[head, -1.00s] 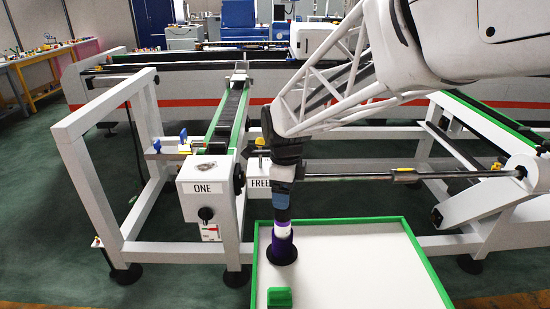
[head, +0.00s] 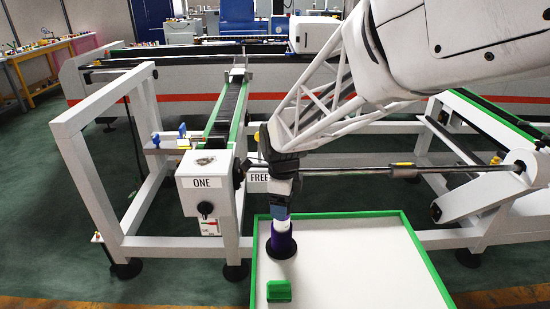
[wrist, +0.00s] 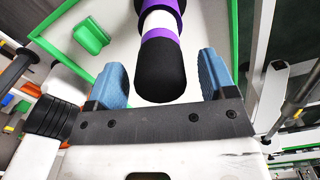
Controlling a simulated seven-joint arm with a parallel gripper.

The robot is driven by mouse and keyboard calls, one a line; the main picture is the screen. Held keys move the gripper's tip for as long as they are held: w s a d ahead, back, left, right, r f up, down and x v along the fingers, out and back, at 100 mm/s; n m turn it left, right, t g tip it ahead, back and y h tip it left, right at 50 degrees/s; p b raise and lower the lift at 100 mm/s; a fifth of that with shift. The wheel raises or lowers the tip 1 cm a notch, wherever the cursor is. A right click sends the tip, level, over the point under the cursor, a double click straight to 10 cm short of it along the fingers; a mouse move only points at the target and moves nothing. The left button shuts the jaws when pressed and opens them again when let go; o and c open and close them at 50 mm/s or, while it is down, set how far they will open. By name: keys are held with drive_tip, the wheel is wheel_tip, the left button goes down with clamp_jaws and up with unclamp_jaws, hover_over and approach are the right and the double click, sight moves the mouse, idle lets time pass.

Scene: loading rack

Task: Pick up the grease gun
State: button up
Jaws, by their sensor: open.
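The grease gun, a purple, white and black cylinder, stands upright on a round black base in the green-rimmed white tray (head: 345,270). In the head view its purple lower part (head: 282,241) shows below my gripper (head: 281,211), and its top is hidden by the gripper. In the wrist view the grease gun (wrist: 160,55) points its black end toward my gripper (wrist: 163,72). The two blue fingers are wide apart, one on either side of this end, with a gap on both sides.
A green block (head: 279,290) lies in the tray just in front of the grease gun. A metal rod (head: 400,171) runs level to the right of the gripper. A white box marked ONE (head: 207,192) stands to the left. The tray's right part is clear.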

drive_tip(key=shift+f, duration=0.6)
drive_tip(key=shift+c, duration=0.4)
drive_tip(key=c, duration=0.9)
drive_tip(key=shift+r, duration=0.15)
wheel_tip(320, 180, up, 10)
drive_tip(key=shift+f, duration=0.1)
